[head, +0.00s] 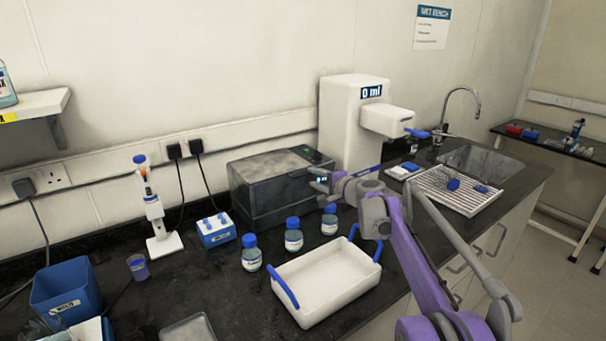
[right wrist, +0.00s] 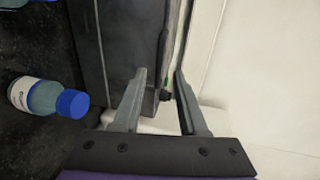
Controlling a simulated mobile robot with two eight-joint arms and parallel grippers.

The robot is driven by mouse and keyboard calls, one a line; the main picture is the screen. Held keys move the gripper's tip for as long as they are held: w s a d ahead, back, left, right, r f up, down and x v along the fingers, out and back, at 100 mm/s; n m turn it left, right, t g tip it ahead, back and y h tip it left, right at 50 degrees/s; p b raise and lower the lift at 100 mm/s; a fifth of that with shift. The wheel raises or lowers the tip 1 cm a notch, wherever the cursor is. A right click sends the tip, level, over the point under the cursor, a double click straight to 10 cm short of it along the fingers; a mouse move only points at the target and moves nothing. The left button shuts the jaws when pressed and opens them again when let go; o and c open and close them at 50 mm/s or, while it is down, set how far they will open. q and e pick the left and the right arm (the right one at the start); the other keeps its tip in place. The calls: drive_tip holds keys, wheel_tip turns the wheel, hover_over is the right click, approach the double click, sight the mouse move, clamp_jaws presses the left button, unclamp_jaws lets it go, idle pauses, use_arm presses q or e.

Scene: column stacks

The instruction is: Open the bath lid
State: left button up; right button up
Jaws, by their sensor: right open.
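The bath (head: 262,203) is a dark grey box on the black bench against the wall. Its lid (head: 270,165) lies shut on top. My right gripper (head: 318,180) is at the bath's right front edge, with its arm coming in from the lower right. In the right wrist view the gripper (right wrist: 160,74) is open, its two fingers pointing at the bath (right wrist: 125,35). A small dark knob-like part (right wrist: 166,95) shows between the fingers; I cannot tell whether they touch it. My left gripper is out of view.
Several blue-capped bottles (head: 293,238) stand in front of the bath; one bottle (right wrist: 45,97) shows in the wrist view. A white tray with blue handles (head: 325,281) is nearer. A white dispenser (head: 343,120) stands right of the bath. A pipette stand (head: 160,225) and blue rack (head: 216,233) are left.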

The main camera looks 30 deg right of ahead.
sight(305, 174)
drive_tip(key=x, duration=0.6)
drive_tip(key=shift+w+a+f, duration=0.1)
drive_tip(key=shift+w+f, duration=0.05)
drive_tip(key=shift+w, duration=0.1)
clamp_jaws()
idle(1.2)
